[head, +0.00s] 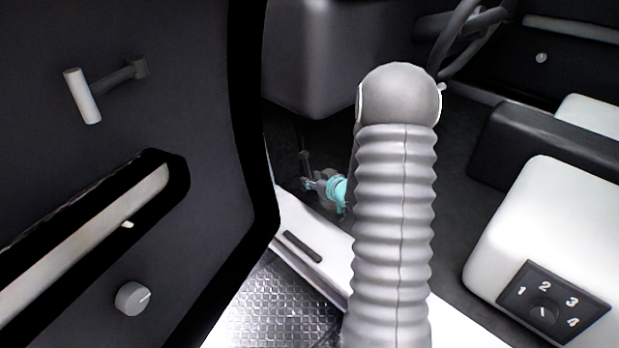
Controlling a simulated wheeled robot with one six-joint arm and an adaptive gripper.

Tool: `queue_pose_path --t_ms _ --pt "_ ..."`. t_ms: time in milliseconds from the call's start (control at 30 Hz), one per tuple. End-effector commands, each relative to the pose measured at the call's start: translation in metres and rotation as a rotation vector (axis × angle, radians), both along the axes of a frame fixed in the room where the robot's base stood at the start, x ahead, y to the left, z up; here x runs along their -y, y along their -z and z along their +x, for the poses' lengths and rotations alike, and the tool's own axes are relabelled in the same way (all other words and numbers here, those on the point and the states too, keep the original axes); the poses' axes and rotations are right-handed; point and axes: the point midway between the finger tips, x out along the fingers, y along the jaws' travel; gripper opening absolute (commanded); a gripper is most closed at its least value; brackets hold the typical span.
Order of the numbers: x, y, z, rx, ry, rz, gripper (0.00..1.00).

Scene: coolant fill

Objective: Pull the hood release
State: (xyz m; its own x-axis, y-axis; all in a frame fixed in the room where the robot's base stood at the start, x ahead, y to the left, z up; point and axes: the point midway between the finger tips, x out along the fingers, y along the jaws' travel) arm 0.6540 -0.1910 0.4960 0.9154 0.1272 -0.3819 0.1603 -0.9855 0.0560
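My gripper (309,184) is small in the head view, low in the footwell just inside the door opening. It points left, with a teal part at its wrist. A thin dark upright piece (304,160), perhaps the hood release lever, shows right at the fingertips. I cannot tell whether the fingers touch it or close around it. A short dark bar (302,246) lies on the white door sill, below and apart from the gripper. My grey ribbed arm hides part of the footwell.
The open door (210,130) fills the left, with a crank handle (84,96) and a round knob (133,298). The steering wheel (462,40) is at the upper right. A white box with a numbered dial (545,312) stands at the right. Patterned metal (280,305) lies below the sill.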

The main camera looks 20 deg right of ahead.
Motion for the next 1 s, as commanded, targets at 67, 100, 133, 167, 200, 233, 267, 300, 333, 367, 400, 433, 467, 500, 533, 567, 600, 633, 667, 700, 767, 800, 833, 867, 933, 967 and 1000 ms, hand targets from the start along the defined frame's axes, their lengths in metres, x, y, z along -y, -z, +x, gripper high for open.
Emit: queue_pose_path --t_ms 67,100,133,167,200,233,267,300,333,367,400,433,467,500,533,567,600,633,667,700,767,800,833,867,933,967,1000 --pt "-0.001 0.005 0.01 -0.001 0.0 0.0 0.39" --pt "-0.002 0.006 0.014 -0.001 0.0 0.0 0.39" --pt "-0.003 0.007 0.017 -0.001 -0.001 0.0 0.39" --pt "-0.003 0.008 0.019 -0.001 -0.001 0.0 0.39" --pt "-0.003 0.009 0.022 0.0 0.0 0.0 0.39" --pt "-0.003 0.01 0.023 -0.001 0.0 0.0 0.39" --pt "-0.003 0.01 0.024 -0.001 0.0 0.0 0.39" --pt "-0.003 0.011 0.025 -0.001 0.0 0.0 0.39" --pt "-0.003 0.011 0.026 -0.001 0.0 0.0 0.39" --pt "-0.003 0.011 0.026 -0.001 0.001 0.0 0.39" --pt "-0.003 0.011 0.026 0.0 0.001 0.001 0.39" --pt "-0.003 0.011 0.026 0.0 0.001 0.001 0.39" --pt "-0.003 0.011 0.026 0.0 0.001 0.001 0.39" --pt "-0.003 0.011 0.026 0.0 0.001 0.001 0.39" --pt "-0.003 0.011 0.026 0.0 0.001 0.001 0.39" --pt "-0.003 0.011 0.026 0.0 0.001 0.001 0.39" --pt "-0.003 0.011 0.026 0.0 0.001 0.001 0.37" --pt "-0.003 0.011 0.026 0.0 0.001 0.001 0.29" --pt "-0.003 0.011 0.026 0.0 0.001 0.0 0.22" --pt "-0.003 0.011 0.026 0.0 0.001 0.0 0.12" --pt "-0.003 0.011 0.026 0.0 0.001 0.0 0.0" --pt "-0.003 0.011 0.026 0.0 0.001 0.001 0.0" --pt "-0.003 0.011 0.026 0.0 0.001 0.0 0.0" --pt "-0.003 0.011 0.026 0.0 0.001 0.0 0.0" --pt "-0.003 0.011 0.026 0.0 0.001 0.0 0.0" --pt "-0.003 0.011 0.026 0.0 0.001 0.0 0.0" --pt "-0.003 0.011 0.026 0.0 0.001 0.0 0.0"
